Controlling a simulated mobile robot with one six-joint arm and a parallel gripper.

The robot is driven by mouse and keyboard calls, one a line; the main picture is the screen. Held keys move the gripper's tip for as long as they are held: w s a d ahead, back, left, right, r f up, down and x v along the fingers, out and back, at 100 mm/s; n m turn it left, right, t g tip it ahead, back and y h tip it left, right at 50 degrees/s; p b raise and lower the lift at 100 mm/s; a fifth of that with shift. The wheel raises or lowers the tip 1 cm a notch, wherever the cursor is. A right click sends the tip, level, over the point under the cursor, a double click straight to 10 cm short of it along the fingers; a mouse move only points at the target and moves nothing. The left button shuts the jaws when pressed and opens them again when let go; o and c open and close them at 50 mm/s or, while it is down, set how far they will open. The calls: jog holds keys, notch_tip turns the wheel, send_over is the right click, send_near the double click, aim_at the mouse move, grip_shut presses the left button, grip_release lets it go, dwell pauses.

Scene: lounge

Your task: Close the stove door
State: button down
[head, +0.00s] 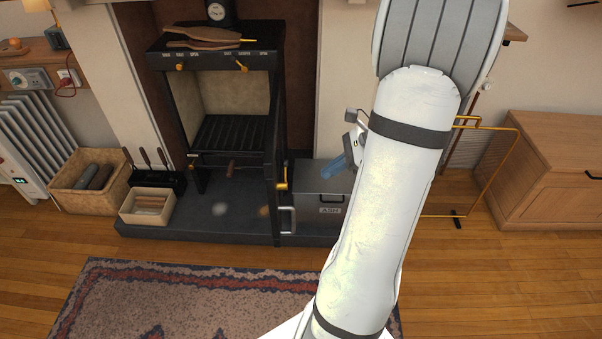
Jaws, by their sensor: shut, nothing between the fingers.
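The black stove (222,57) stands on a dark hearth slab, and its firebox is open to view, with a dark grate inside. The stove door (277,205) is open, swung out toward me at the right side of the opening, and shows nearly edge-on as a narrow dark panel. A brass handle (283,178) sits on it. My gripper (352,128) is to the right of the door and apart from it in the picture. It is mostly hidden behind my white arm; only small grey parts show. It is shut and empty.
A grey ash box (318,200) stands right of the door, with a blue item (335,166) by it. A kindling box (147,206), fire tools (150,170) and a log basket (88,183) are at left. A brass-framed screen (490,170) stands right. The rug (180,295) in front is clear.

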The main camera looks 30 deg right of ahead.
jog(key=w+a+r+b+x, duration=0.1)
jog(key=r+b+x, duration=0.1)
jog(key=x, duration=1)
jog(key=shift+a+f+b, duration=0.15)
jog(key=shift+a+b, duration=0.4)
jog(key=shift+b, duration=0.35)
